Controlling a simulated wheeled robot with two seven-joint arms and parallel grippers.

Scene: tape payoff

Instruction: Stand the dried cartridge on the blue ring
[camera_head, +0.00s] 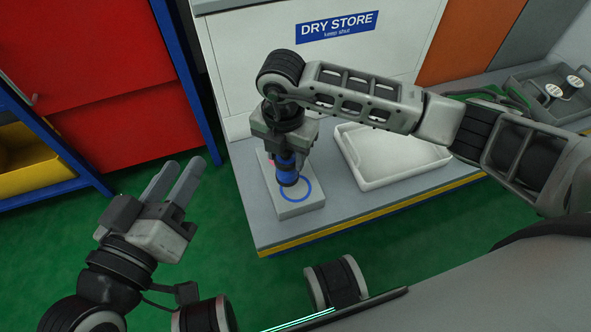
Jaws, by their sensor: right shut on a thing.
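My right gripper (283,150) points down over the bench and is shut on the cartridge (287,172), a blue cylinder with a dark lower end. The cartridge looks upright. Its lower end overlaps the left part of the blue ring (308,191) in this view. The ring is marked on a pale grey block (297,209) on the bench. I cannot tell whether the cartridge touches the block. The gripper hides the cartridge's upper part. My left gripper (190,172) is empty, with its two fingers apart, left of the bench and over the green floor.
A white shallow tray (368,183) lies on the grey bench (267,232) right of the block. A white cabinet labelled DRY STORE (337,27) stands behind. A grey bin (553,108) sits at the far right. A blue rack with a yellow bin (35,172) stands left. Green floor is clear between.

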